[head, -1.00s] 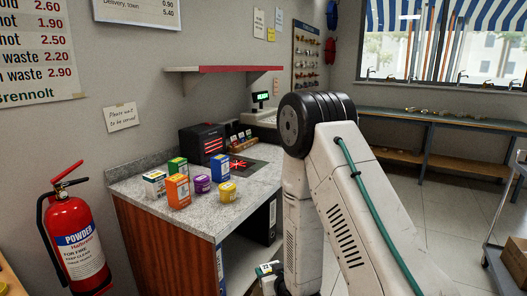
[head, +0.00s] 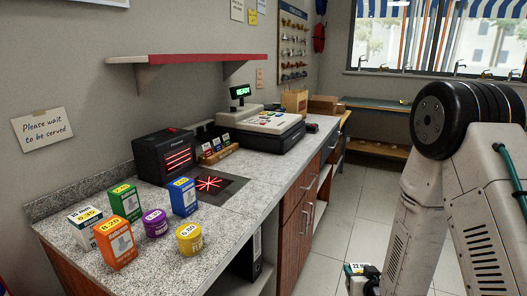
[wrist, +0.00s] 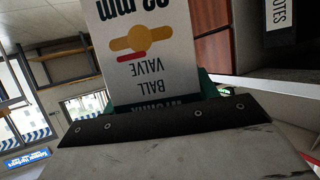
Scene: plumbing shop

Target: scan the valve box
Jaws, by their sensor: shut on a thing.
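The valve box (head: 357,270) is white and green with a yellow patch and "22 mm" on top. It shows low in the head view, partly cut off by the bottom edge. In the wrist view its white face (wrist: 150,62) reads "BALL VALVE" upside down. My gripper (wrist: 165,118) is shut on it; one dark jaw edge crosses the box's lower part. The scanner's dark glass plate (head: 234,187) with red crossing beams lies in the counter top, in front of a black scanner housing (head: 150,157). The box is well right of the plate and below counter height.
Several goods stand on the counter's near end, including an orange box (head: 115,243), a blue box (head: 183,197) and a yellow tub (head: 190,239). A till (head: 262,131) with a green "READY" display (head: 240,92) stands beyond the plate. A red-edged shelf (head: 190,60) juts out above. Tiled floor right of the counter is clear.

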